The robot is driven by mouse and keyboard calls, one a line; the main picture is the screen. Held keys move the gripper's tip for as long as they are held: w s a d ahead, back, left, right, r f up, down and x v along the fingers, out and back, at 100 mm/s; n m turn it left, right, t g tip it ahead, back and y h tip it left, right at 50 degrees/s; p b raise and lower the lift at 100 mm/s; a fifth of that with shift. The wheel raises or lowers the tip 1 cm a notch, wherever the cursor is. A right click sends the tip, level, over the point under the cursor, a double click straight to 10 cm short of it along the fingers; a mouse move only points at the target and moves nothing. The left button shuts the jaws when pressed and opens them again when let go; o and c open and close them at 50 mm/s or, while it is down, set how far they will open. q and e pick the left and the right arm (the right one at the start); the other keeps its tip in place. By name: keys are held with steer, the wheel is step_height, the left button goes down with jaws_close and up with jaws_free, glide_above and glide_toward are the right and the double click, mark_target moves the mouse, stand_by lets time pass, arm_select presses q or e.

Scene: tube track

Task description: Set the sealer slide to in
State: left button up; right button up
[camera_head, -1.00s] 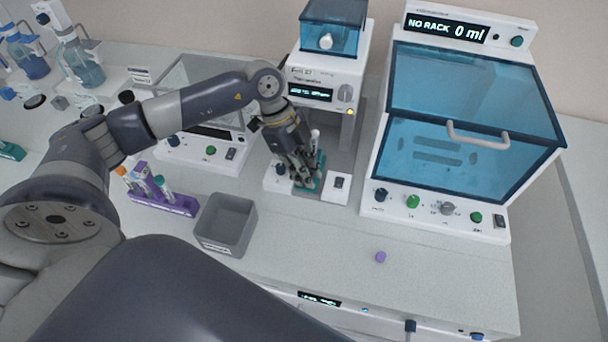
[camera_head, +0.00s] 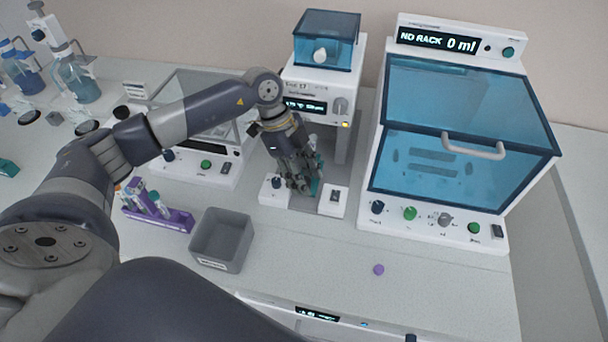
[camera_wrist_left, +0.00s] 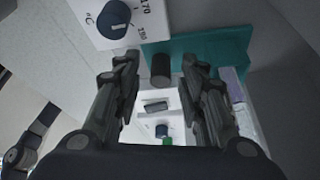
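The sealer (camera_head: 318,76) is the white machine at the back middle, with a blue hood and a lit display. Its teal slide (camera_head: 317,183) shows low at its front, between two white control blocks, partly hidden by my left gripper (camera_head: 298,182). In the left wrist view the teal slide (camera_wrist_left: 205,50) lies beyond my fingers. A dark upright peg (camera_wrist_left: 160,68) stands by it, between my left gripper's fingers (camera_wrist_left: 160,75), with a gap on each side. My left gripper is open. My right gripper is not in view.
A machine with a blue lid (camera_head: 465,95) stands to the right of the sealer. A grey bin (camera_head: 222,240) and a purple tube rack (camera_head: 165,216) are to the left. A small purple cap (camera_head: 378,269) lies on the bench, where the front area is mostly clear.

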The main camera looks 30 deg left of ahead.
arm_select(q)
steer(key=v, duration=1.2)
steer(key=shift+c, duration=0.4)
